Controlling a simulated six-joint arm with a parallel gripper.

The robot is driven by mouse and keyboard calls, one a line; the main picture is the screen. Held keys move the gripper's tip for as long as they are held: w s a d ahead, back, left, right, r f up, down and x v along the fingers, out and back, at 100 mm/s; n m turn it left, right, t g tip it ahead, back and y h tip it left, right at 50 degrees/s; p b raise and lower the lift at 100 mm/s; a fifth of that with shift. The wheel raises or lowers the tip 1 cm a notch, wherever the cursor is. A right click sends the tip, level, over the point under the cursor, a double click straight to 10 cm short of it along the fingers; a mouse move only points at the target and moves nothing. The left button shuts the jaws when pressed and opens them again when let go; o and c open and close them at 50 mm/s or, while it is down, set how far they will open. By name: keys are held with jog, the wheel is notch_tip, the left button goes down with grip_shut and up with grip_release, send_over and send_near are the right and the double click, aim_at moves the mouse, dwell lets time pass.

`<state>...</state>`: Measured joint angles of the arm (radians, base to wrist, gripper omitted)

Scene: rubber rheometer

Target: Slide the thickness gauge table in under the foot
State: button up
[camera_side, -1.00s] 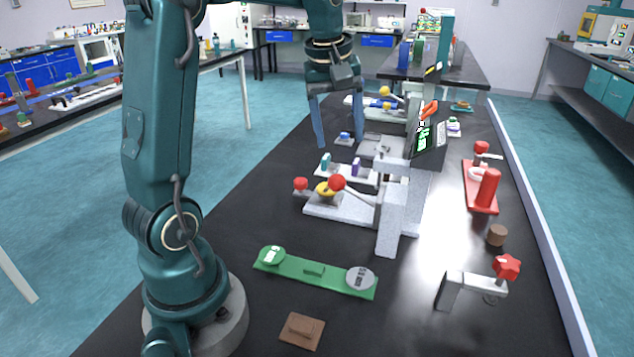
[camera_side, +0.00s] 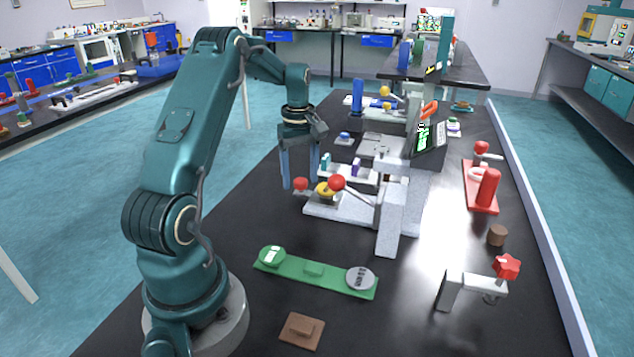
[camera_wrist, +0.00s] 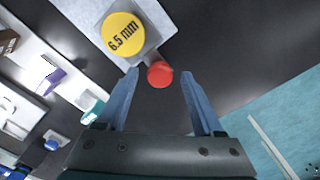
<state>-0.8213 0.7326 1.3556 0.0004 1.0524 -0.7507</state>
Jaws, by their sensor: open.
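The thickness gauge has a pale grey speckled base (camera_side: 335,210) and an upright column (camera_side: 392,215). A lever with a red ball (camera_side: 337,183) reaches left from the column. The gauge table (camera_side: 326,188) carries a yellow disc on a grey plate. In the wrist view the yellow disc (camera_wrist: 122,34) reads "6.5 mm". A red knob (camera_side: 300,184) sits at the table's outer left end. My gripper (camera_side: 300,179) is open and empty, pointing down at this knob. In the wrist view the red knob (camera_wrist: 160,74) appears between my fingertips (camera_wrist: 160,73). The foot is not clearly visible.
A green bar with two discs (camera_side: 314,271) and a brown block (camera_side: 302,329) lie in front. A white rack with small coloured pieces (camera_side: 345,174) stands just behind the gauge. A red stand (camera_side: 482,190) and a grey clamp with a red knob (camera_side: 475,284) are at the right.

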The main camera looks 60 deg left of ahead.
jog(key=shift+f, duration=0.15)
grip_shut()
dwell(1.4)
